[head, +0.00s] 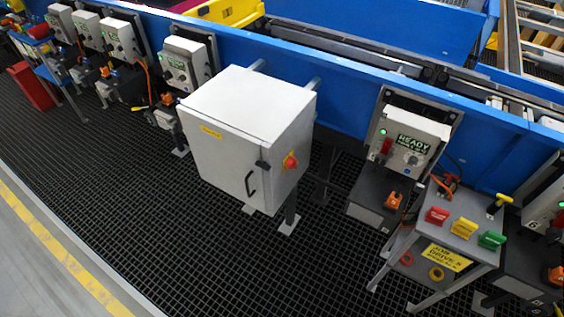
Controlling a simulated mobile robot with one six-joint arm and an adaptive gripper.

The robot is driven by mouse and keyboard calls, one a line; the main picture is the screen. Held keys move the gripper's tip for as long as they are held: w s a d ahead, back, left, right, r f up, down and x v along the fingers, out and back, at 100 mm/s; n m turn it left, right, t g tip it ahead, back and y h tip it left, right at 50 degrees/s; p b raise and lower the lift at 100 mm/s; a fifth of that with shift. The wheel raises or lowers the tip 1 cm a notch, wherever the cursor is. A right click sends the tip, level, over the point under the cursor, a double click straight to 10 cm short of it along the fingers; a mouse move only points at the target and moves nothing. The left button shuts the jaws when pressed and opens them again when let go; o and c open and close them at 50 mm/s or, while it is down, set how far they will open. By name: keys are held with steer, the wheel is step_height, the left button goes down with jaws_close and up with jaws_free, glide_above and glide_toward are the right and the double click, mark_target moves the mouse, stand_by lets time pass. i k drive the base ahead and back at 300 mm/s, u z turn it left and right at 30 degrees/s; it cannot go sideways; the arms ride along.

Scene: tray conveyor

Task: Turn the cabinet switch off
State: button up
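A light grey cabinet (225,145) stands on legs in the middle of the head view, in front of the blue conveyor frame. Its front door is shut and has a black handle (250,182) and a yellow label (211,131). My gripper is not in view.
A control box with a lit READY display (416,141) is mounted right of the cabinet. A small stand (462,228) with red, yellow and green handles is at the lower right. More control boxes line the conveyor at left. The dark grid floor (150,230) before the cabinet is clear.

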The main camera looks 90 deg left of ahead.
mark_target(291, 163)
steer(key=u, duration=0.35)
steer(key=k, duration=0.2)
steer(key=u, duration=2.35)
steer(key=i, duration=0.95)
steer(key=u, duration=0.25)
